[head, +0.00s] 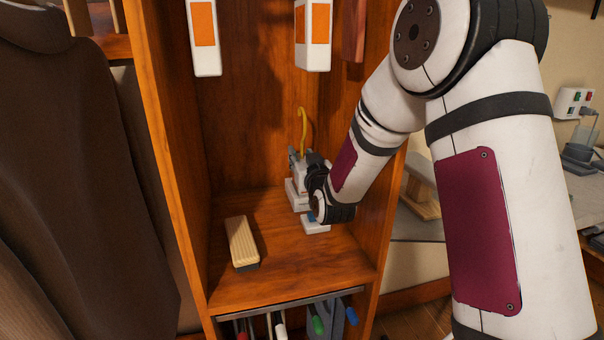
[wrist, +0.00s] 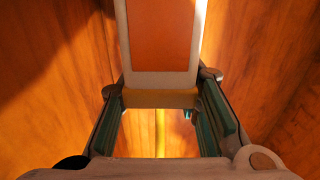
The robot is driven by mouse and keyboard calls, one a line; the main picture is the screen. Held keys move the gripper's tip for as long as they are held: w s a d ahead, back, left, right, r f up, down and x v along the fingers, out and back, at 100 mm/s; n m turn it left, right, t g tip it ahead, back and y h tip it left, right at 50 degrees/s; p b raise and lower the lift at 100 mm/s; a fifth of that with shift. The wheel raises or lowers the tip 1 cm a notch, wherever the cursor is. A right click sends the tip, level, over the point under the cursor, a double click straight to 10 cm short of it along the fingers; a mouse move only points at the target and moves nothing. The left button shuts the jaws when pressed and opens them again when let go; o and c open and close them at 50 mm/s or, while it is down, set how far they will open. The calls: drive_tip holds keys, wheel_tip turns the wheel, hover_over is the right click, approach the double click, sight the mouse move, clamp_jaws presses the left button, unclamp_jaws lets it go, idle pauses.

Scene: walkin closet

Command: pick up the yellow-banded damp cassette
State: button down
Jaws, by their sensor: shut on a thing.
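My gripper (head: 304,160) is low inside the wooden cabinet, shut on a pale thing that I take for the yellow-banded damp cassette (head: 298,174). My fingers and wrist hide much of it in the head view. In the wrist view, a yellow band (wrist: 160,98) spans the gap between the two fingers, which have teal pads. A white case with an orange panel (wrist: 160,38) shows above that band; I cannot tell whether it is part of the held thing. A yellow hook (head: 303,125) rises above the fingers in the head view.
Two white cases with orange panels hang above, one at left (head: 205,38) and one at right (head: 313,35). A ribbed beige block (head: 242,242) lies on the cabinet shelf (head: 290,270). Wooden side walls stand close on both sides. Coloured handles show below the shelf.

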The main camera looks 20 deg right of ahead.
sight(305, 121)
drive_tip(key=shift+r, duration=0.1)
wheel_tip(305, 121, up, 10)
drive_tip(key=shift+p, duration=0.8)
